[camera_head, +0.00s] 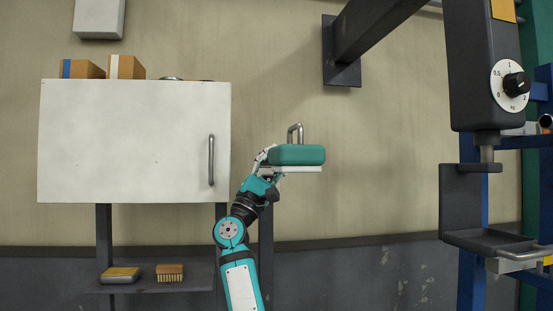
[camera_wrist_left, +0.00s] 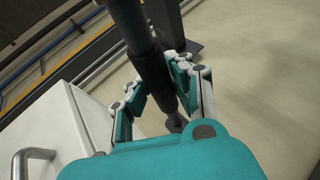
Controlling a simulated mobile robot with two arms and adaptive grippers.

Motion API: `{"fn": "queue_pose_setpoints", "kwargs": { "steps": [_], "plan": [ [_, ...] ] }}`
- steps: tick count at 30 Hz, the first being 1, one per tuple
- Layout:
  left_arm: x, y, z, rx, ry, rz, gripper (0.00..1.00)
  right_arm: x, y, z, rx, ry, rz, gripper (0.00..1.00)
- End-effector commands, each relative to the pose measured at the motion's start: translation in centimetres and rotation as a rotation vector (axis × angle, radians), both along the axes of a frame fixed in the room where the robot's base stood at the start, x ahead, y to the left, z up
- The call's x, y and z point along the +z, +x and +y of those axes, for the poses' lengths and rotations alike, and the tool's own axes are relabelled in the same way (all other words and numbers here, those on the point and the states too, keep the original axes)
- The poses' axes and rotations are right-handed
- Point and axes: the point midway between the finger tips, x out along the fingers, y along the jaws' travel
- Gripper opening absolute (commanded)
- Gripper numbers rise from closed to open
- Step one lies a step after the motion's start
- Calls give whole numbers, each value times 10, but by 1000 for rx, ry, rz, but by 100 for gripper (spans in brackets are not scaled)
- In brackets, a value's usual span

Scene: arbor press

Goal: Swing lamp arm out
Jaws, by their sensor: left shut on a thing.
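A teal rounded body fills the bottom there and hides the finger bases. My right gripper is not in view.
A white cabinet (camera_head: 120,140) with a vertical handle is left of my gripper. A dark beam (camera_head: 368,28) juts from a wall plate at upper right. The dark press (camera_head: 484,60) with a dial stands at right. Open room lies between the lamp and the press.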

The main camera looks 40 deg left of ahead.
Motion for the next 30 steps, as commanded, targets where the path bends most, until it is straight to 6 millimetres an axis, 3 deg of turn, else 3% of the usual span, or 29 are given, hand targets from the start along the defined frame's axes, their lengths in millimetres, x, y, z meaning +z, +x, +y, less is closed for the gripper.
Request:
{"fn": "queue_pose_setpoints", "kwargs": {
  "steps": [1,7,19,30],
  "plan": [
    [0,0,1,4,0,0,20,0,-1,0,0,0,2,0],
    [0,0,1,4,0,0,46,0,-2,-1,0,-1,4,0],
    [-9,-6,0,5,0,1,47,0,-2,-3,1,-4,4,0],
    [-66,-54,-3,6,1,3,47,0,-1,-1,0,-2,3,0]
  ]
}}
